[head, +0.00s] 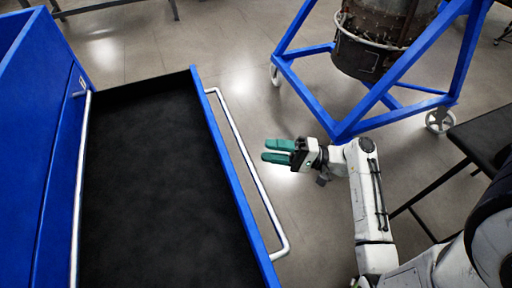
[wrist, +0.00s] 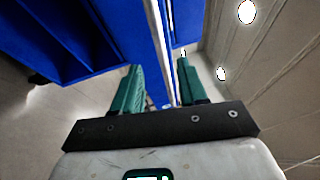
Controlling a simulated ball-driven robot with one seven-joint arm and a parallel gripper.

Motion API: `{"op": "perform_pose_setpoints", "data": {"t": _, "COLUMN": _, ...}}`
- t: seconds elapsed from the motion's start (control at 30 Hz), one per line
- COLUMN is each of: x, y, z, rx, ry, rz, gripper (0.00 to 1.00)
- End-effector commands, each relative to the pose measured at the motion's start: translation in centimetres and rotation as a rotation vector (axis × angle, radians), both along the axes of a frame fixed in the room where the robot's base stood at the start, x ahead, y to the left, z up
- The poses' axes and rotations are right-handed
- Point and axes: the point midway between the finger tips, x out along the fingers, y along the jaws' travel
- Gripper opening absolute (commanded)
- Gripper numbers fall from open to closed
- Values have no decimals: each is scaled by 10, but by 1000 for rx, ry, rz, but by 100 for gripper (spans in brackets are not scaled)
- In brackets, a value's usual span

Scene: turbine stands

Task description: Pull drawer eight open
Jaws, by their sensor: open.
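A blue drawer with a black inside (head: 150,170) stands out from the blue cabinet (head: 40,120) at the left of the head view. I cannot read a number on it. Its front carries a long silver bar handle (head: 248,165). My gripper (head: 263,150) is open and empty, its green fingers pointing left at the handle, with a small gap between in the head view. In the wrist view, a silver bar (wrist: 160,40) along blue panels runs between the lines of my gripper's fingers (wrist: 160,68). How far off it is there, I cannot tell.
Another silver handle (head: 82,180) runs along the cabinet front beside the drawer. A blue wheeled stand (head: 365,125) holding a dark turbine part (head: 372,45) is at the upper right. A black-topped table (head: 485,135) is at the right edge.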

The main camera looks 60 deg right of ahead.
Motion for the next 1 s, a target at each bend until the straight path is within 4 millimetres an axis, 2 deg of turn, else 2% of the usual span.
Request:
{"op": "perform_pose_setpoints", "data": {"t": 0.1, "x": -12, "y": -8, "z": -3, "rx": 1, "ry": -1, "rz": -1, "gripper": 42}}
{"op": "perform_pose_setpoints", "data": {"t": 0.27, "x": -19, "y": -12, "z": -4, "rx": 1, "ry": -1, "rz": 0, "gripper": 42}}
{"op": "perform_pose_setpoints", "data": {"t": 1.0, "x": -19, "y": -12, "z": -4, "rx": 1, "ry": 0, "rz": 1, "gripper": 42}}
